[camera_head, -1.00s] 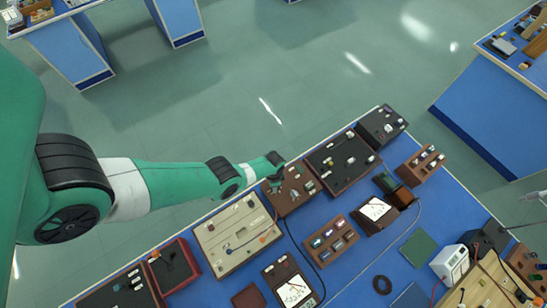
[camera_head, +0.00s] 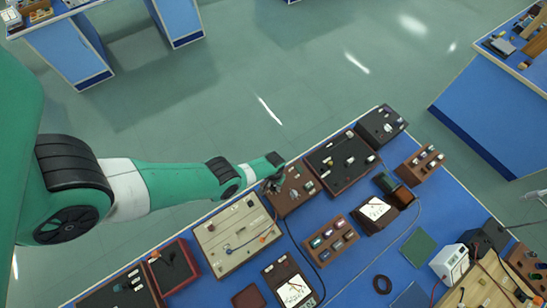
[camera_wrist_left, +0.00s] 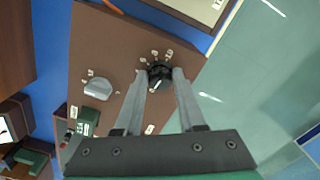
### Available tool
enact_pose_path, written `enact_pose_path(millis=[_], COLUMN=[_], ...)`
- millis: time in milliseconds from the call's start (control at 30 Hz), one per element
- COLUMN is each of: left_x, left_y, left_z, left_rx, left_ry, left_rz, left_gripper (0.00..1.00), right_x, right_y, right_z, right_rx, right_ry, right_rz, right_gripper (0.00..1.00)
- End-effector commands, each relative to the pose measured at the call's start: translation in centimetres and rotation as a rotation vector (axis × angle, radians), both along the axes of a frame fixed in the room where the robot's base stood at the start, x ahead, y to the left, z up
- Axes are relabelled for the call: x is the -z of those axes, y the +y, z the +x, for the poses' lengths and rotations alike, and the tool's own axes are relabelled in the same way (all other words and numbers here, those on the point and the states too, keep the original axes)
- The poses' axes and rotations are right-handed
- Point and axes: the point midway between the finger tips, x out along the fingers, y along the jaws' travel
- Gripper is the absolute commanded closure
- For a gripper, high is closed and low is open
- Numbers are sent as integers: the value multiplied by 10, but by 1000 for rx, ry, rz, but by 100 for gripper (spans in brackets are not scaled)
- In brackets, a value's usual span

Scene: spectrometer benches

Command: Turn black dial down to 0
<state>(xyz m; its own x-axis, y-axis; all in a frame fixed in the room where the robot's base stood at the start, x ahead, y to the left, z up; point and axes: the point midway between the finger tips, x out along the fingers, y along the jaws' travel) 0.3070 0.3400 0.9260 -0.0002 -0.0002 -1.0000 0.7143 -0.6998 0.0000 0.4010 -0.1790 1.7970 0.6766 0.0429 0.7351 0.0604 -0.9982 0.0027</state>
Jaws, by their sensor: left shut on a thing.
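The black dial (camera_wrist_left: 159,74) sits on a brown box (camera_wrist_left: 115,55) with small white labels around the dial. In the left wrist view my left gripper (camera_wrist_left: 160,84) has its two grey fingers on either side of the dial, shut on it. A pale pointer mark shows on the dial, but its reading is too small to tell. In the head view the left gripper (camera_head: 272,184) is over the upper left corner of the brown box (camera_head: 290,198), and the arm largely hides the dial. My right gripper is not in view.
A silver knob (camera_wrist_left: 97,89) and a green part (camera_wrist_left: 86,121) stand on the same box. A beige panel (camera_head: 237,235) is beside it on the blue bench, with a dark board (camera_head: 342,160) on the other side. Meters and other boxes crowd the bench; open floor lies beyond.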

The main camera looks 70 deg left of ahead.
Motion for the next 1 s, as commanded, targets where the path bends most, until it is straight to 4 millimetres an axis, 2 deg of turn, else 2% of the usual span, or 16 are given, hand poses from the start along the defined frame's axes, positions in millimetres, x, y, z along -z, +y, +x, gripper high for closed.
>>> enact_pose_path(millis=[400,900,933,1000], left_x=[1,1,1,1], left_y=[0,0,0,0], left_z=[0,0,0,0], left_rx=[-176,-193,-193,-193], left_ry=[-1,-1,-1,-1], left_rz=[1,1,1,1], left_gripper=[100,100,56,43], right_x=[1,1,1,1], right_y=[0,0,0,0], right_z=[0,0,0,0], right_rx=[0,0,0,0], right_ry=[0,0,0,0], right_rz=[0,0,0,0], right_gripper=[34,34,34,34])
